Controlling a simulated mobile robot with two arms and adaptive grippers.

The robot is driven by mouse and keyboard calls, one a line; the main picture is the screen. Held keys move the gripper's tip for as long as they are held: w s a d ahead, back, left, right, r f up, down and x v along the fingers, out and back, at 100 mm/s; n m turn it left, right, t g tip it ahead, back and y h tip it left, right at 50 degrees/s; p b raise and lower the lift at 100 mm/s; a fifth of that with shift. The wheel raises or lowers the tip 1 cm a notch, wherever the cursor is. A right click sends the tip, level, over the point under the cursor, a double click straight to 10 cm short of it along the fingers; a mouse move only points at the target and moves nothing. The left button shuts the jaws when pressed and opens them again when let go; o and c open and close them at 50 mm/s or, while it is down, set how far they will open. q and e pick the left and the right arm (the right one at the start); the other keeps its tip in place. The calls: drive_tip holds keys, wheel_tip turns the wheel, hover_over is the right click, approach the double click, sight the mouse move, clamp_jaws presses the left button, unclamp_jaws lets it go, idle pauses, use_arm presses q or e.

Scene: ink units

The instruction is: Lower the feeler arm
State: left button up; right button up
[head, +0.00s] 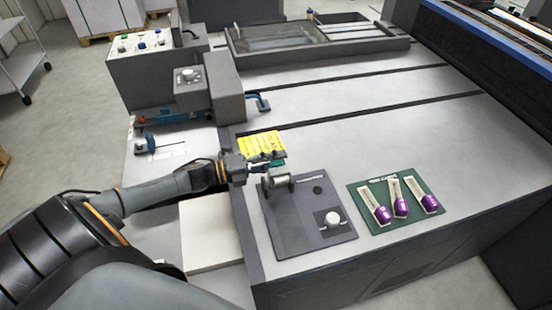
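My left gripper (268,161) reaches in from the left over the near left part of the pale machine bed (370,150). Its fingers are small and dark, and I cannot tell whether they are open or shut. Just below the fingers is a grey metal roller-like part (279,181) at the back left of a dark grey plate (303,238). A small teal piece shows at the fingertips. I cannot make out clearly which part is the feeler arm; the gripper may hide some of it. The plate also carries a white round knob (332,219) and a dark round spot (317,190). My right gripper is not in view.
A yellow card (262,144) lies just behind the gripper. A green mat (379,226) with three purple-ended strips (400,207) lies right of the plate. A grey control box (189,85) stands at the back left. The bed's middle and right are clear.

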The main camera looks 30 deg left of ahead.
use_arm(q)
clamp_jaws()
